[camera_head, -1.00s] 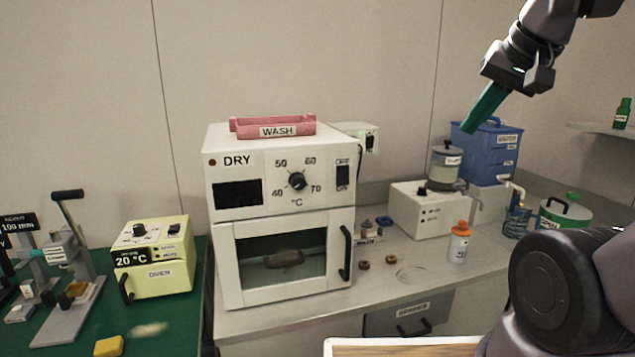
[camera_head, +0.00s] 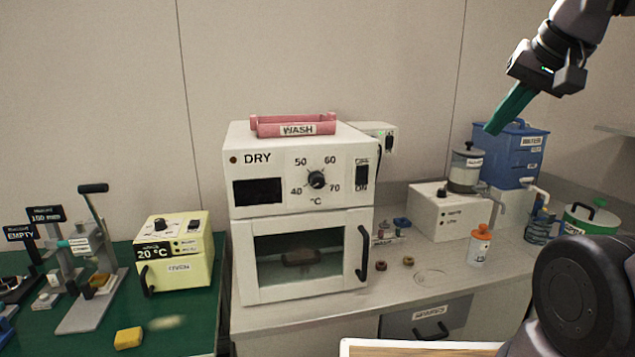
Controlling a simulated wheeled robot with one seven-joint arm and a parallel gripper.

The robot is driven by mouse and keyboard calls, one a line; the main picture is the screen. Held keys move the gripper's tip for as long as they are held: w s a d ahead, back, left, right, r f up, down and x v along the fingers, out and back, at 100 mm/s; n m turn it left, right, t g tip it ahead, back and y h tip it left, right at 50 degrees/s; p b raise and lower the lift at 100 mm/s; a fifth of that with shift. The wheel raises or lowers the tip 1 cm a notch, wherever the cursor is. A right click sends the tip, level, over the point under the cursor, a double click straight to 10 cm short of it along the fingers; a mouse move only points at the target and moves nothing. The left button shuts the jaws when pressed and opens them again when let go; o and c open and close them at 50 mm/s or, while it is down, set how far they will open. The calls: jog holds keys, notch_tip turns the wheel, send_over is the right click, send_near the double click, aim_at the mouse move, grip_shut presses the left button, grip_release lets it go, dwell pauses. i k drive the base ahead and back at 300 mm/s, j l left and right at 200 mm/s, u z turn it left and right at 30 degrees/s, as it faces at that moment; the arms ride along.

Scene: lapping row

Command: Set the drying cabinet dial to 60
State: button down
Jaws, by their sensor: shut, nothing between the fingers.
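The drying cabinet (camera_head: 280,195) is a white box labelled DRY, standing on the grey counter. Its black dial (camera_head: 317,180) sits on the front panel among the marks 40, 50, 60 and 70; its pointer is too small to read surely. A dark display (camera_head: 259,191) is left of the dial and looks blank. A black rocker switch (camera_head: 362,175) is right of it. The glass door is shut, with a brown item visible inside. My gripper (camera_head: 490,130), with green fingers, is shut and empty. It hangs in the air at the upper right, well apart from the dial.
A pink WASH tray (camera_head: 293,126) lies on top of the cabinet. To the right are a white pump unit (camera_head: 438,210), an orange-capped bottle (camera_head: 479,245) and a blue water tank (camera_head: 518,155). Space before the cabinet's dial looks clear.

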aim_at(316, 180)
jog(key=k+j+u, duration=0.25)
jog(key=k+j, duration=0.15)
jog(key=j, duration=0.25)
jog(key=k+j+u, duration=0.15)
jog(key=j, duration=0.25)
jog(key=k+j+u, duration=0.15)
jog(key=j, duration=0.2)
jog(key=k, duration=0.05)
